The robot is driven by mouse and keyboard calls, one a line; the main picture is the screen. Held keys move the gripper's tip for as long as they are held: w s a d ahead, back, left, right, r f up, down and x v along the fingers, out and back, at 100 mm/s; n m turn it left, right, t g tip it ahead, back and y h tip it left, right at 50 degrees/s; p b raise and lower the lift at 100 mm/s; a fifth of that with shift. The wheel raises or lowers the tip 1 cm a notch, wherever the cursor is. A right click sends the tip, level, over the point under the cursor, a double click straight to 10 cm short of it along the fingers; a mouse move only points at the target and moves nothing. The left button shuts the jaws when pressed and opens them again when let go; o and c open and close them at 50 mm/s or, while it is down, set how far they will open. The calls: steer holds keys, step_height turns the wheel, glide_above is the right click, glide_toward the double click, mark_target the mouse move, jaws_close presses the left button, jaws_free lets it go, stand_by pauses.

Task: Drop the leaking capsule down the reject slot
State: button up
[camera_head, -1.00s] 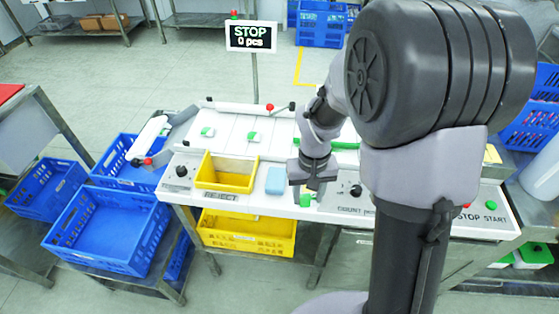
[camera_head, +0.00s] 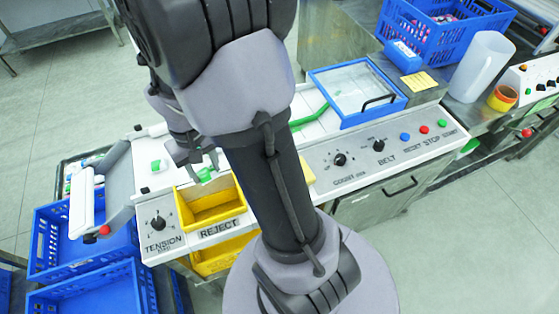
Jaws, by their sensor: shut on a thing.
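My gripper (camera_head: 203,166) is shut on a small capsule (camera_head: 205,175) with a green part showing. My fingers hide some of the capsule, and I cannot see a leak on it. They are just above or behind the back edge of the yellow reject slot (camera_head: 222,213), which carries the label REJECT on the front panel. The slot's open mouth looks empty. I cannot tell how high the capsule is above the panel.
Another green-and-white capsule (camera_head: 158,166) lies on the white belt to the left. A blue-framed clear cover (camera_head: 357,92) stands at the right of the machine. Blue crates (camera_head: 90,243) stand at the lower left. My arm hides the middle of the belt.

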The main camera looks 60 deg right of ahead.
mark_target(205, 173)
step_height(205, 173, down, 4)
steer(key=shift+r+b, duration=0.25)
steer(key=shift+b, duration=0.75)
steer(key=shift+r, duration=0.1)
steer(key=shift+w, duration=0.1)
steer(key=o, duration=1.4)
step_height(205, 173, up, 18)
steer(key=p, duration=0.7)
steer(key=shift+f, duration=0.25)
